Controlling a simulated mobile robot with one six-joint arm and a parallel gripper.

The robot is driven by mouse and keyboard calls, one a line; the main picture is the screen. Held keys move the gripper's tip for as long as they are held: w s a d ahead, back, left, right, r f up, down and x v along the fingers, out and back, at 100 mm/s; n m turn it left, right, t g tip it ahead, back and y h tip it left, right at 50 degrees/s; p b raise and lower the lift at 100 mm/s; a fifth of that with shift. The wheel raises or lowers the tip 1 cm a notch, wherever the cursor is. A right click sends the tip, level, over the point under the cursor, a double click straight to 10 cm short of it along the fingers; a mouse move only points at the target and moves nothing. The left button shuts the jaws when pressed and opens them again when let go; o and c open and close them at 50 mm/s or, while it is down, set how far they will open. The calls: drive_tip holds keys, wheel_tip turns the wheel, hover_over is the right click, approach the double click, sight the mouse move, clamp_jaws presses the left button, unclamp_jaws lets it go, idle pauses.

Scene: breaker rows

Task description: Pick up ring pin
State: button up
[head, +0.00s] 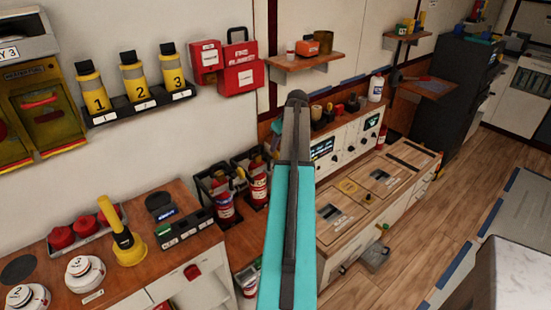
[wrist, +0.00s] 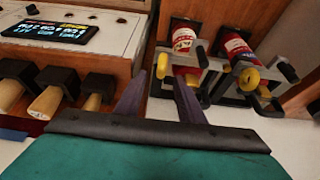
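Two red fire extinguishers with black handles stand in dark racks, the left one (head: 222,200) and the right one (head: 258,185) in the head view. They also show in the wrist view, which looks upside down. A small yellow round part (wrist: 249,78) sits at the handle of one extinguisher; I cannot tell whether it is the ring pin. No other part is clearly a ring pin. My gripper (wrist: 160,82) is open and empty, its two dark fingers apart in front of the extinguishers. In the head view my gripper (head: 297,100) appears edge-on, right of the extinguishers.
A white panel with a lit display (wrist: 62,32) and wooden-handled tools (wrist: 50,92) lie left in the wrist view. A counter with a yellow-handled plunger-like tool (head: 122,235) is at lower left. Yellow numbered cylinders (head: 131,75) hang on the wall.

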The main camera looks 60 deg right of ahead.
sight(276, 152)
drive_tip(key=shift+f, duration=0.1)
drive_tip(key=shift+p+x, duration=0.8)
drive_tip(key=shift+x, duration=0.45)
drive_tip(key=shift+p+x, duration=0.3)
drive_tip(key=shift+x, duration=0.95)
drive_tip(key=shift+s+a, duration=0.1)
drive_tip(key=shift+a, duration=0.05)
clamp_jaws()
